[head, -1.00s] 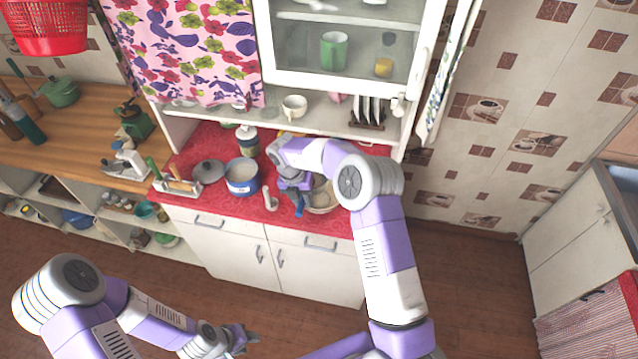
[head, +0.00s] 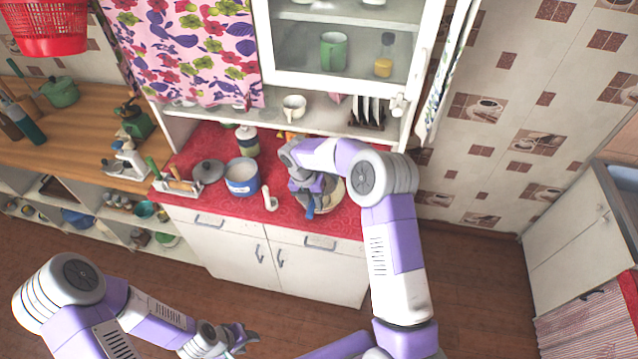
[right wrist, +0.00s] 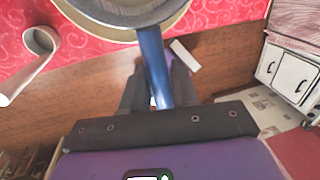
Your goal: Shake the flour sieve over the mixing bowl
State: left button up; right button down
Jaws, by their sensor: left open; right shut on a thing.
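The flour sieve (right wrist: 152,55) has a blue handle and a grey-blue rim, cut off by the top of the right wrist view. My right gripper (right wrist: 158,98) is shut on its handle; in the head view this gripper (head: 311,205) is at the counter's front edge. The cream mixing bowl (head: 339,200) stands on the red counter, partly hidden by my right arm. Its rim (right wrist: 180,14) shows beyond and below the sieve, so the sieve overlaps the bowl. Any contents of either are hidden. My left gripper (head: 246,338) is open and empty, low in front of the cabinet.
A white scoop-like object (head: 270,201) lies left of the bowl on the red cloth (head: 222,209). A blue and white pot (head: 242,177), a lid (head: 208,172) and a jar (head: 247,140) stand further left. A glazed cupboard (head: 335,110) rises behind.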

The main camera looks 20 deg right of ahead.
jog(key=w+a, duration=0.1)
jog(key=a, duration=0.1)
jog(key=shift+w+a, duration=0.35)
jog(key=shift+w, duration=0.05)
jog(key=shift+d, duration=0.1)
jog(key=s+d, duration=0.1)
jog(key=d, duration=0.1)
jog(key=s+d, duration=0.2)
jog(key=shift+s+d, duration=0.1)
jog(key=shift+d, duration=0.15)
jog(key=w+a, duration=0.1)
jog(key=a, duration=0.1)
jog(key=w+a, duration=0.2)
jog(key=shift+w+a+p, duration=0.1)
jog(key=shift+a+p, duration=0.25)
